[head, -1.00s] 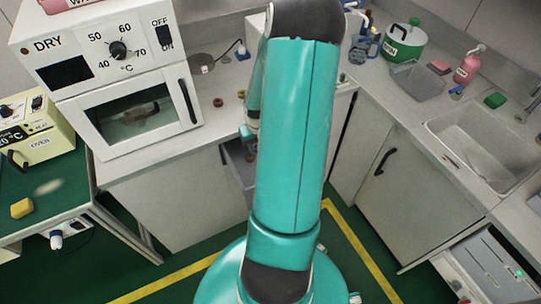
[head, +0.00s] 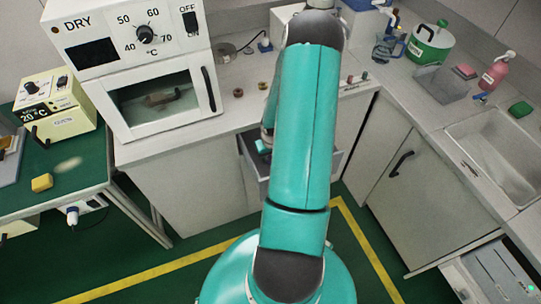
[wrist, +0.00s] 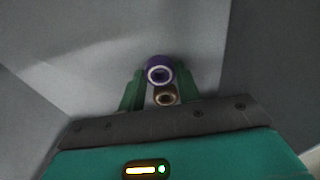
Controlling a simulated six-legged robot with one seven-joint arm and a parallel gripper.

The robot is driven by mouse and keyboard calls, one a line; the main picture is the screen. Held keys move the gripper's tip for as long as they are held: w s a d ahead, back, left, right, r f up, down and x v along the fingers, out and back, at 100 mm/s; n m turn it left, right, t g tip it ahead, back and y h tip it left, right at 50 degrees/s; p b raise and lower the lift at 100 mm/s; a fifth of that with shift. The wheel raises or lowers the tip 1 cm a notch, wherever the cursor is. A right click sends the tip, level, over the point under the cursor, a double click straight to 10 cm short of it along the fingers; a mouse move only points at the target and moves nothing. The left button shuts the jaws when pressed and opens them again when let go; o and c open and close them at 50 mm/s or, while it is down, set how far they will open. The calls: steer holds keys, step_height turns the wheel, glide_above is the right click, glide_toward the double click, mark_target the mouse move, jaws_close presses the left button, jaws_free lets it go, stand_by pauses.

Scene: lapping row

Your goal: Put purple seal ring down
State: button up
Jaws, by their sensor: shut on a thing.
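The purple seal ring (wrist: 158,70) is at the tips of my gripper (wrist: 159,73) in the wrist view. It is dark purple with a pale inner rim, and the green fingers are shut on it. A brown ring (wrist: 166,96) shows just below it in the picture, between the fingers; I cannot tell whether it touches them. Plain grey surfaces lie around and beyond the fingers. In the head view my arm covers most of the open grey drawer (head: 251,168) under the counter, and the purple ring cannot be seen there.
Two small rings, one dark red (head: 238,92) and one brownish (head: 263,85), lie on the counter beside the drying oven (head: 150,100). A sink (head: 492,160) is at right. A green table (head: 75,175) with a yellow block (head: 42,183) stands at left.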

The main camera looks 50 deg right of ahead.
steer(key=shift+s, duration=0.15)
steer(key=o, duration=1)
steer(key=shift+f, duration=0.1)
